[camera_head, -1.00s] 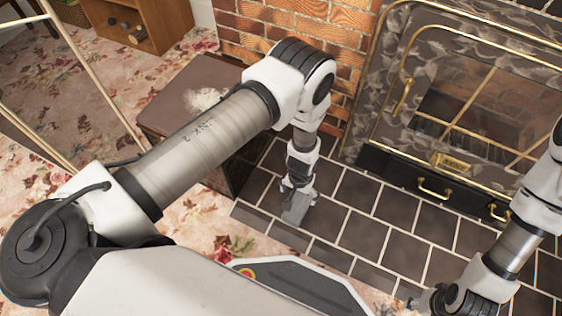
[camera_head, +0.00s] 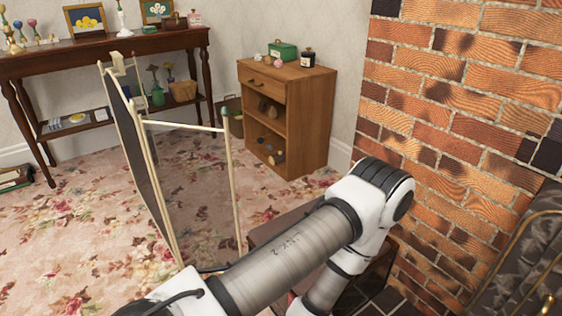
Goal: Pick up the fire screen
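The fire screen (camera_head: 140,165) stands upright on the floral carpet, left of centre in the head view. It has pale gold frames and dark, see-through mesh panels set at an angle to each other. Its lower right part is partly hidden behind my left arm. My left arm reaches in from the bottom and bends down at the right of the screen. The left gripper is out of view below the picture. My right arm and gripper are not in view.
A small wooden cabinet (camera_head: 311,115) stands behind the screen, and a dark side table (camera_head: 62,57) with ornaments is at the back left. The brick wall (camera_head: 440,140) and part of the fireplace (camera_head: 530,260) are at the right. Carpet left of the screen is open.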

